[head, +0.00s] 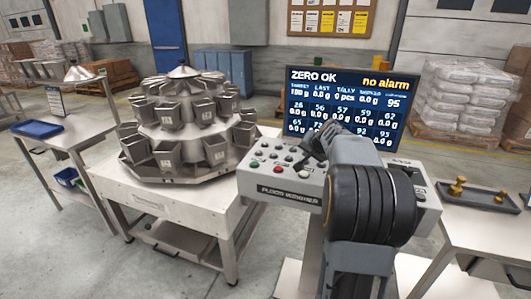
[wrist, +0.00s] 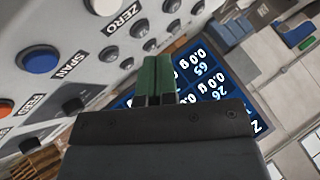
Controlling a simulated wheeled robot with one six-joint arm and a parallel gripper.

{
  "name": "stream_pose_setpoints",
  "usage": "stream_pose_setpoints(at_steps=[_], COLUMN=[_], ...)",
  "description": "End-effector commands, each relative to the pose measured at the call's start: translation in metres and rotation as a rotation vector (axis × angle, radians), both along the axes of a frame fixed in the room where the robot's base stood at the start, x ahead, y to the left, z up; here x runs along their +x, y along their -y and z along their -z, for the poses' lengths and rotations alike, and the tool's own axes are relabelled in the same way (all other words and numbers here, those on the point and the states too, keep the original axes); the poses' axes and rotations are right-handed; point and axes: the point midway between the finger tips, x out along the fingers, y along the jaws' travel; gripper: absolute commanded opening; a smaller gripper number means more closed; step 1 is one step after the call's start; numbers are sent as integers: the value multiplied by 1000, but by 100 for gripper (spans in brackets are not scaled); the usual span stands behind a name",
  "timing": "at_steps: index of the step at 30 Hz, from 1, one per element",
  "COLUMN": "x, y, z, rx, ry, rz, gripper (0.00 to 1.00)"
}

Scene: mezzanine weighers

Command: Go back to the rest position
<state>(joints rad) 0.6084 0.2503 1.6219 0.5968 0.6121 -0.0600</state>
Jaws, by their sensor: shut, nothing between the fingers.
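My gripper (head: 318,145) is in front of the lower part of the screen, above the control panel (head: 257,188). In the wrist view its two green fingertips (wrist: 155,78) lie side by side, shut and empty. The panel fills the upper left of the wrist view, with a blue button (wrist: 39,60) by the word SPAN and a white button (wrist: 104,5) by the word ZERO. The fingertips appear apart from the buttons. The screen (head: 360,80) reads ZERO OK and no alarm.
A multihead weigher (head: 184,128) stands on a steel table (head: 150,205) left of the panel. A side table with a blue tray (head: 37,127) is at far left. At right, a dark tray (head: 475,196) holds brass weights (head: 457,186). Open floor (head: 60,250) shows at lower left.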

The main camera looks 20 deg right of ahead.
Motion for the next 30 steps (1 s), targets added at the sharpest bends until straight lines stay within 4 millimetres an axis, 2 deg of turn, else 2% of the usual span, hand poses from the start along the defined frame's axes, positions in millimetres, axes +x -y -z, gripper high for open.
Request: stream_pose_setpoints(at_steps=[6,8,11,14,15,18,21,25,27,30], x=[-2,-10,-38,-76,-92,-137,-182,-225,-239,-248], y=[-2,-6,-23,-72,-95,-149,-194,-231,-244,-259], z=[3,19,49,63,67,72,76,78,77,71], rx=[7,14,24,1,-18,-84,-168,-269,-313,-356], ry=[-15,-69,-189,-323,-373,-479,-556,-590,-580,-543], rz=[-7,-24,-71,-184,-238,-381,-522,-661,-716,-768], gripper=[0,0,0,0,0,0,0,0,0,0])
